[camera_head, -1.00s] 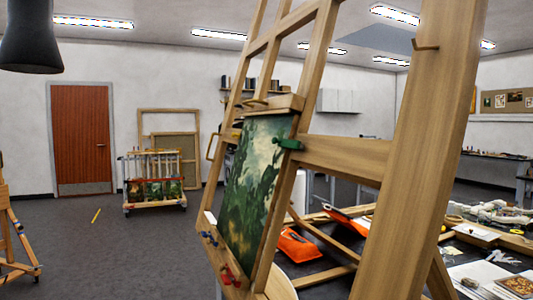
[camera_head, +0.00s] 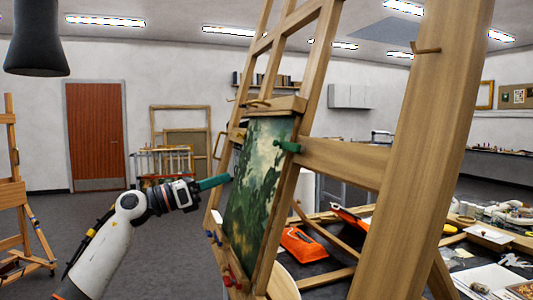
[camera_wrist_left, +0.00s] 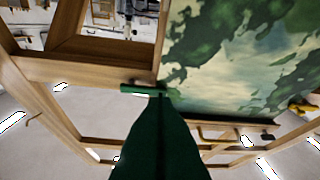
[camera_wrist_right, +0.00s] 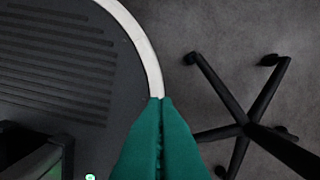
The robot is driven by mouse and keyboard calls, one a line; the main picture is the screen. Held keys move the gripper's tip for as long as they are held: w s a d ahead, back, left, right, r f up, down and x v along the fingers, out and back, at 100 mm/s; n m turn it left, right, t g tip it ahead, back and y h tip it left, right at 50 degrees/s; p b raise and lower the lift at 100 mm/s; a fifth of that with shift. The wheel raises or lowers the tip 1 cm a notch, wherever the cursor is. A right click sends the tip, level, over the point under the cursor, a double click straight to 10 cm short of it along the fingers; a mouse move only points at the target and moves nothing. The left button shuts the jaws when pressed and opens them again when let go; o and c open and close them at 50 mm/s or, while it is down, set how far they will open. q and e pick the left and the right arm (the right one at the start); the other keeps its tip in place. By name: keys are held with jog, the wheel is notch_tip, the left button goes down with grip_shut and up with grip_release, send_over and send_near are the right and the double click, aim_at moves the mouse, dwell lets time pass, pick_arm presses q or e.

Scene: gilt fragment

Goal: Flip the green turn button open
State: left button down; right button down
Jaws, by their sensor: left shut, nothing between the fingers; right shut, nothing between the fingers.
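The green turn button (camera_head: 288,146) sits at the right edge of the painting (camera_head: 258,190), against the wooden easel (camera_head: 345,160). In the left wrist view the green turn button (camera_wrist_left: 143,89) lies across the picture at the painting's edge, just beyond my fingertips; I cannot tell whether they touch it. My left gripper (camera_head: 230,177) is shut and empty, its green fingers pointing at the painting from the left in the head view. In the left wrist view my left gripper (camera_wrist_left: 160,95) partly covers the button's surroundings. My right gripper (camera_wrist_right: 160,101) is shut and empty, away from the easel.
Red knobs (camera_head: 230,278) and blue knobs (camera_head: 213,237) sit along the easel's lower left. A cluttered table (camera_head: 450,262) stands behind it at the right. Another easel (camera_head: 15,190) is at the far left. A wheeled chair base (camera_wrist_right: 245,125) shows in the right wrist view.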

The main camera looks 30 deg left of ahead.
aim_at(280, 146)
jog(key=shift+a, duration=0.3)
